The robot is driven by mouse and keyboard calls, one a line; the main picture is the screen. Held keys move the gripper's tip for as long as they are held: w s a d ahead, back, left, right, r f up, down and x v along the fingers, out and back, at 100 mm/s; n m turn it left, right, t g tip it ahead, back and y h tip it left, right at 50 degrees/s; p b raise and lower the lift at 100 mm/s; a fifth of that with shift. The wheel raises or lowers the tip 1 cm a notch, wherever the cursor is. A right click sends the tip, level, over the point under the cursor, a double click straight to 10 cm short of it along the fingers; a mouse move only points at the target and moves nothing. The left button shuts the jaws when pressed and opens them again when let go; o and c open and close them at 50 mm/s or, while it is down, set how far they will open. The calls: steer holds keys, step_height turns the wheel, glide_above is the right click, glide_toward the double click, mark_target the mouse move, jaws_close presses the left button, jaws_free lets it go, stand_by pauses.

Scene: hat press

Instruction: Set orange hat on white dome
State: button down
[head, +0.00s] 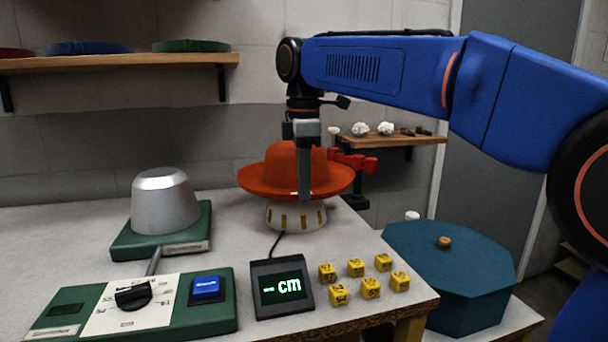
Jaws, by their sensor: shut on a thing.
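The orange hat (272,175) is upright, with a wide brim and rounded crown, towards the back of the table. It sits over or just above a cream round base (284,215) with dark slots; I cannot tell whether they touch. Any dome top there is hidden by the hat. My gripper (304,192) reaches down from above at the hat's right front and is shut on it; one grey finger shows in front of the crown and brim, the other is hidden. A grey-white metal dome (165,203) stands bare on a green block (140,240) at the left.
A green control box (215,320) with a dial and blue button lies front left. A display (281,287) shows "cm" beside several yellow cubes (370,287). A red clamp-like part (355,163) is right of the hat. A teal octagonal box (450,270) stands beyond the table's right edge.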

steer(key=shift+f, duration=5.55)
steer(key=c, duration=1.8)
jaws_free()
